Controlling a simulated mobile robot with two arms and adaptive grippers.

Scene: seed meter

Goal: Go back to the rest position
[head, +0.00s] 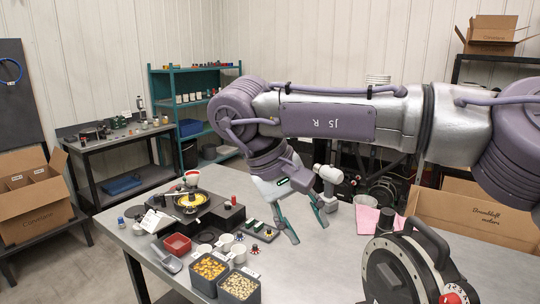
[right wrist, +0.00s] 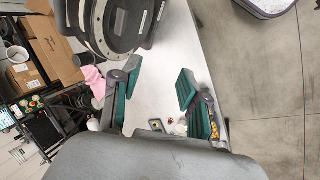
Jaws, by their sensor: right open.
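My right gripper (head: 308,231) hangs at the end of the purple and silver right arm, which reaches in from the right side of the head view. Its green-padded fingers point down over the white table (head: 310,275) and stand apart with nothing between them. In the right wrist view the spread fingers (right wrist: 160,98) also show, with bare white tabletop between them. My left gripper is not in the head view.
A grey, round-faced machine (head: 395,272) stands at the front right. A black unit with a yellow disc (head: 190,203), a red bin (head: 177,245) and two seed bins (head: 238,287) are left of the gripper. A pink cloth (head: 368,219) lies behind. Middle tabletop is clear.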

